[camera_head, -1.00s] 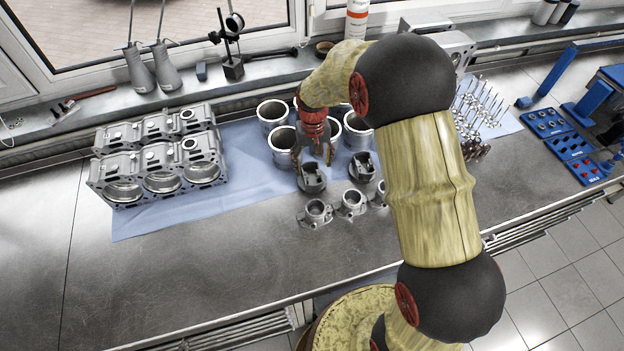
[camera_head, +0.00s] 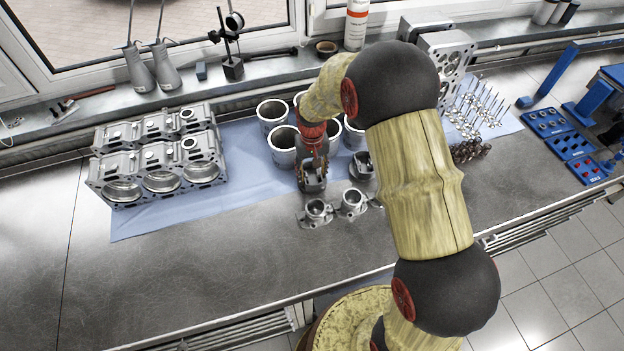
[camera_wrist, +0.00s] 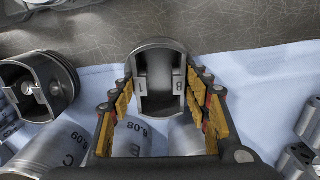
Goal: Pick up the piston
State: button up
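The grey metal piston (camera_head: 312,184) stands on the bench near the front edge of the blue cloth. My gripper (camera_head: 313,165) is down over it, one finger on each side. In the wrist view the piston (camera_wrist: 160,62) stands between the fingertips of my gripper (camera_wrist: 159,82), its hollow side and inner faces marked "1" and "B" showing. The fingers are spread around it; I see no clear grip, and contact is hard to judge. A second piston (camera_head: 361,166) stands just to the right; another piston (camera_wrist: 40,85) shows at left in the wrist view.
Cylinder liners (camera_head: 283,146) stand close behind the piston. Small metal parts (camera_head: 318,211) lie just in front. The engine block (camera_head: 160,165) is at left on the cloth (camera_head: 240,185). Valves (camera_head: 478,105) stand at right. The front left bench is clear.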

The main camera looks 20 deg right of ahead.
jog(key=c, duration=1)
jog(key=shift+r, duration=0.1)
jog(key=shift+c, duration=0.4)
